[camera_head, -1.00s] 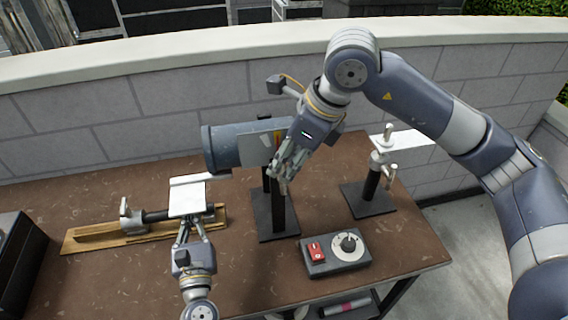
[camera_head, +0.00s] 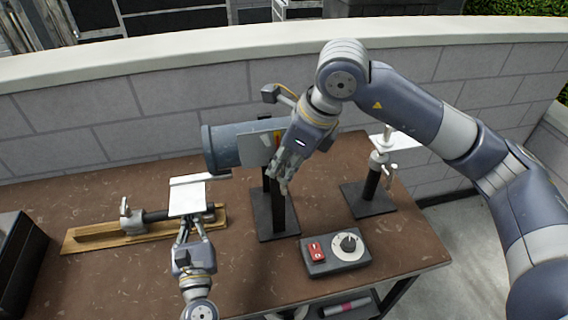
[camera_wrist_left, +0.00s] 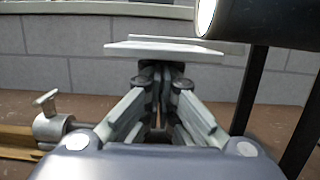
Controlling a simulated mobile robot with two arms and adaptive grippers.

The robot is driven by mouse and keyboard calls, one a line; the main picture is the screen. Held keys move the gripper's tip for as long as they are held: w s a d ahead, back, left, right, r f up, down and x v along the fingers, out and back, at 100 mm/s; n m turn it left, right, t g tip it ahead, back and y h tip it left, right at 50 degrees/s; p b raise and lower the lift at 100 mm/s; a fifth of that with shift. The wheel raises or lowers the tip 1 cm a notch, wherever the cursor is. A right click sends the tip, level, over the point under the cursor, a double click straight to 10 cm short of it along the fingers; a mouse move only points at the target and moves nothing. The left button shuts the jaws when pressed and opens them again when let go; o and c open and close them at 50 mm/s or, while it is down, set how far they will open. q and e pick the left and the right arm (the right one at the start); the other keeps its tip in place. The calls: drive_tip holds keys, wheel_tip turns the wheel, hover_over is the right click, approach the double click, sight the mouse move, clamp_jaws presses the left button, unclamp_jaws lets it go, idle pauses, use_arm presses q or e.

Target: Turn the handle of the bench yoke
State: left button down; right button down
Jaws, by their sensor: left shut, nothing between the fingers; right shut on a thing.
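A blue-grey cylinder (camera_head: 224,147) with a flat grey panel is held up by a dark stand (camera_head: 277,215). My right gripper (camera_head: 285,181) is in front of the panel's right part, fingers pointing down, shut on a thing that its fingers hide. I cannot tell whether this is the yoke's handle. At the right, a black-based stand (camera_head: 371,195) carries a metal fitting with a small side handle (camera_head: 391,172). My left gripper (camera_head: 189,222) is shut and empty just below a white plate (camera_head: 187,197); its fingers also show in the left wrist view (camera_wrist_left: 160,90).
A bar clamp (camera_head: 126,219) lies on a wooden board (camera_head: 100,238) at the left. A control box (camera_head: 333,263) with a red switch and a dial sits near the front edge. A black case (camera_head: 18,265) stands at far left. The brown bench (camera_head: 110,285) is bare at front left.

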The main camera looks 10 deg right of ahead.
drive_tip(key=shift+a+f+n+t+h, duration=0.15)
drive_tip(key=shift+a+f+n+h, duration=0.35)
drive_tip(key=shift+h, duration=2.15)
drive_tip(key=shift+a+f+n+t+h, duration=0.2)
drive_tip(key=shift+a+f+h, duration=0.55)
drive_tip(key=shift+h, duration=1.85)
drive_tip(key=shift+a+f+n+t+h, duration=0.1)
drive_tip(key=shift+a+f+n+h, duration=0.55)
drive_tip(key=shift+h, duration=2)
drive_tip(key=shift+a+r+m, duration=0.2)
drive_tip(key=shift+r+m, duration=0.05)
drive_tip(key=c, duration=1.6)
unclamp_jaws()
drive_tip(key=shift+c, duration=0.2)
wheel_tip(320, 180, up, 10)
